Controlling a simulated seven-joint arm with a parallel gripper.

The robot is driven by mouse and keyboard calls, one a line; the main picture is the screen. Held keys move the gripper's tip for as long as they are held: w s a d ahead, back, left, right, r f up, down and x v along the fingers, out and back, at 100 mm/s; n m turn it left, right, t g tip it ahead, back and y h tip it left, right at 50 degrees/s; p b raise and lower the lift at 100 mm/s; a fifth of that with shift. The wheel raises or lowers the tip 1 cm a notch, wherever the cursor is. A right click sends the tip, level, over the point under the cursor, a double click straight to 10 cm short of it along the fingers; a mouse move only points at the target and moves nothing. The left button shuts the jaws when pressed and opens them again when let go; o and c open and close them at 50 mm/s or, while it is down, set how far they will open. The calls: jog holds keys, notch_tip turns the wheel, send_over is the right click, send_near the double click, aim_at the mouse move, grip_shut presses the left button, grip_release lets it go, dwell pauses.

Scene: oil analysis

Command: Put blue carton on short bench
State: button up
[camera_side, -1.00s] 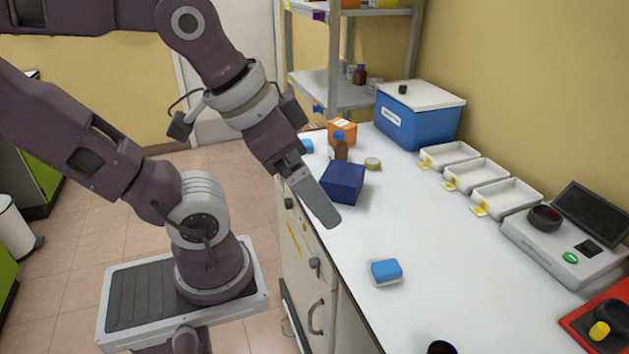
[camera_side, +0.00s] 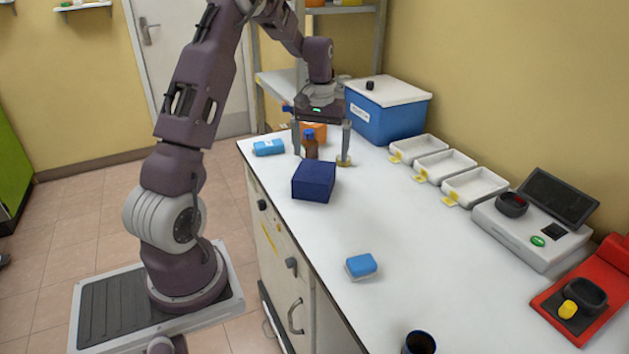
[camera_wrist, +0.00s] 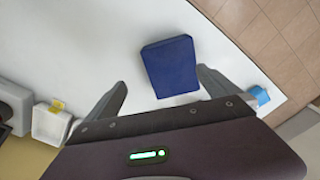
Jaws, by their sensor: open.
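The blue carton (camera_side: 314,181), a dark blue box, sits on a white-topped bench (camera_side: 410,240) near its front edge. It also shows in the wrist view (camera_wrist: 170,66), beyond the fingertips. My gripper (camera_side: 322,157) is open and points down, just behind the carton in the side view, with its fingers spread around the area of a brown bottle. In the wrist view my gripper (camera_wrist: 162,78) holds nothing. I cannot tell whether this white bench is the short bench, and no other bench is clearly visible.
A brown bottle (camera_side: 310,147), an orange box (camera_side: 316,128) and a light-blue pack (camera_side: 268,147) stand near the gripper. A blue-and-white sponge (camera_side: 361,265) lies in front. White trays (camera_side: 476,185), a cooler box (camera_side: 388,116) and a scale (camera_side: 535,230) line the wall. The bench middle is clear.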

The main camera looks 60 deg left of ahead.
aim_at(314, 170)
jog(key=shift+n, duration=0.3)
jog(key=f, duration=0.1)
jog(key=a+f, duration=0.2)
jog(key=shift+s+a+f, duration=0.2)
jog(key=shift+a+f, duration=0.05)
jog(key=shift+f, duration=0.05)
jog(key=f, duration=0.6)
jog(key=shift+w+a+f, duration=0.1)
jog(key=shift+a+f, duration=0.05)
jog(key=shift+a, duration=0.1)
jog(key=c, duration=1.6)
jog(key=r, duration=0.9)
jog(key=shift+w+d+r, duration=0.15)
jog(key=shift+d+r, duration=0.2)
jog(key=shift+d, duration=0.05)
jog(key=s+d+f+m, duration=0.1)
jog(key=d+m, duration=0.4)
jog(key=d, duration=0.8)
jog(key=s+d+f+m, duration=0.1)
jog(key=d+m, duration=0.4)
jog(key=d, duration=0.8)
jog(key=shift+d+f, duration=0.2)
jog(key=shift+f, duration=0.25)
jog(key=shift+a, duration=0.1)
